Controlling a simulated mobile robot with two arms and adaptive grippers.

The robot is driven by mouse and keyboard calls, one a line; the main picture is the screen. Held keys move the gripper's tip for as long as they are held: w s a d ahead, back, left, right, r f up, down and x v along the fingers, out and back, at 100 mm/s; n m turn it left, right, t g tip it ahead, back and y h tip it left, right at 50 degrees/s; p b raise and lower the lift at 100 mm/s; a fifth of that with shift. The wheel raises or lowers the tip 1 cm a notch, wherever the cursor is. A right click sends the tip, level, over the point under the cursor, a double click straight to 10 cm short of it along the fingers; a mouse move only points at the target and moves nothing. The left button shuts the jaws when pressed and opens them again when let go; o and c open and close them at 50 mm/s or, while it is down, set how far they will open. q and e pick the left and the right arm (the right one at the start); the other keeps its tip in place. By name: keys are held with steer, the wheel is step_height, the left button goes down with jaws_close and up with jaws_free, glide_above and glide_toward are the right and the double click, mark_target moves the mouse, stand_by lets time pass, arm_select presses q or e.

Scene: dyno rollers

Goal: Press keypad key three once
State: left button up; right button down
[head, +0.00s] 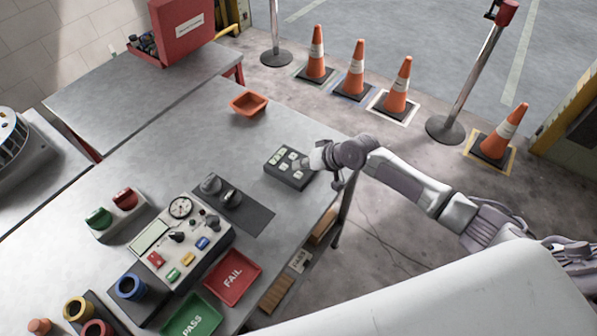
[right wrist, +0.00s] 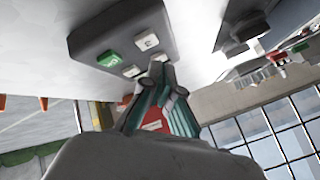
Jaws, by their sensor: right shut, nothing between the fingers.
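The keypad (head: 285,177) is a small dark block with several pale keys, near the right edge of the grey table in the head view. My right gripper (head: 309,163) is shut and empty, with its tips at the keypad's right side, covering part of it. In the right wrist view the keypad (right wrist: 92,38) shows a green key (right wrist: 108,59) and white keys (right wrist: 147,42). The gripper tips (right wrist: 162,76) overlap the keypad's lower edge there. I cannot tell whether they touch a key, and the key labels are too small to read surely. My left gripper is not in view.
A control box (head: 150,232) with a gauge, a dark plate with knobs (head: 250,215), a red FAIL tray (head: 232,278) and a green PASS tray (head: 191,318) stand nearer. An orange tray (head: 248,104) lies behind the keypad. The table between them is clear.

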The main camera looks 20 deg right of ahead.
mark_target(300, 175)
step_height(300, 175, up, 4)
steer(key=p, duration=0.3)
steer(key=shift+r, duration=0.15)
steer(key=shift+s+a, duration=0.1)
stand_by(0.5)
